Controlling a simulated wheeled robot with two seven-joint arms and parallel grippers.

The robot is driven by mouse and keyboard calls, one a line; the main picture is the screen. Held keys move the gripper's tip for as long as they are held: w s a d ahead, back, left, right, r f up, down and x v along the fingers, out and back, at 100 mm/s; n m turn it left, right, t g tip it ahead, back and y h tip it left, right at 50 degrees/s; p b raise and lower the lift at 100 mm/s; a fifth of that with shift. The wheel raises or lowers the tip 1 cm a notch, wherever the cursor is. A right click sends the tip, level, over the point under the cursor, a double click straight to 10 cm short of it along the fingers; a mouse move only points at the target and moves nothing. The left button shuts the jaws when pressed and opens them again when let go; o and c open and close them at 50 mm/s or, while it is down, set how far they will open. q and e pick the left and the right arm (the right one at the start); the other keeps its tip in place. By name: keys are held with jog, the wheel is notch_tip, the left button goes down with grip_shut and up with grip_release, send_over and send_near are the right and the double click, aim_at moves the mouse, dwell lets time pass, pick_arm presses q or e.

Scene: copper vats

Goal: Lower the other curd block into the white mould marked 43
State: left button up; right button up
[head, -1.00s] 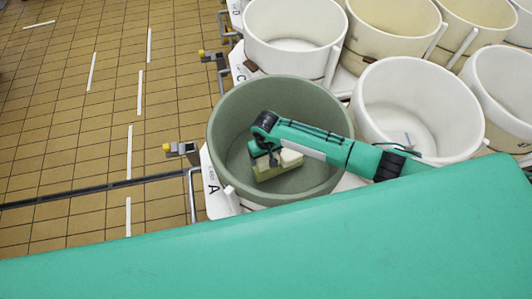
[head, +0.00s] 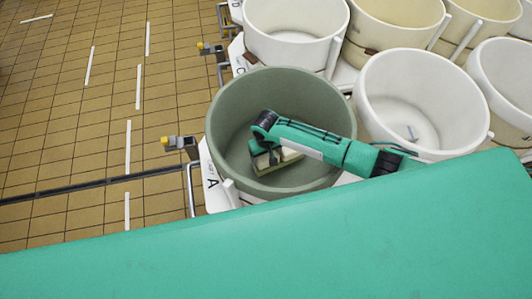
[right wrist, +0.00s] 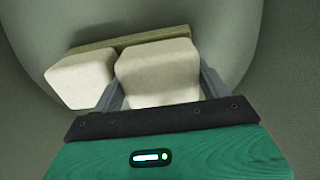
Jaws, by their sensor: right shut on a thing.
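My right gripper (head: 270,160) reaches down inside a grey-green vat (head: 225,118). In the right wrist view the gripper (right wrist: 160,90) has one finger on each side of a cream curd block (right wrist: 158,72) and is shut on it. A second cream block (right wrist: 80,80) sits close on its left, outside the fingers. An olive-coloured slab (right wrist: 128,38) shows behind both blocks; its lower part is hidden. In the head view the blocks are partly covered by my gripper. White vats stand beside and behind, among them one at the right (head: 372,105); no number 43 is readable. My left gripper is not in view.
A small greyish object or mark (head: 410,133) shows inside the right-hand white vat. Cream vats (head: 395,25) stand behind. The grey-green vat's wall surrounds my gripper. Tiled floor (head: 70,130) lies open at the left, with metal-and-yellow fittings (head: 178,141) by the vats.

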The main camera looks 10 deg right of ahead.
jog(key=shift+f+b, duration=0.5)
jog(key=shift+f, duration=0.35)
dwell(0.7)
jog(key=o, duration=1.2)
jog(key=shift+o, duration=0.2)
notch_tip(320, 180, up, 14)
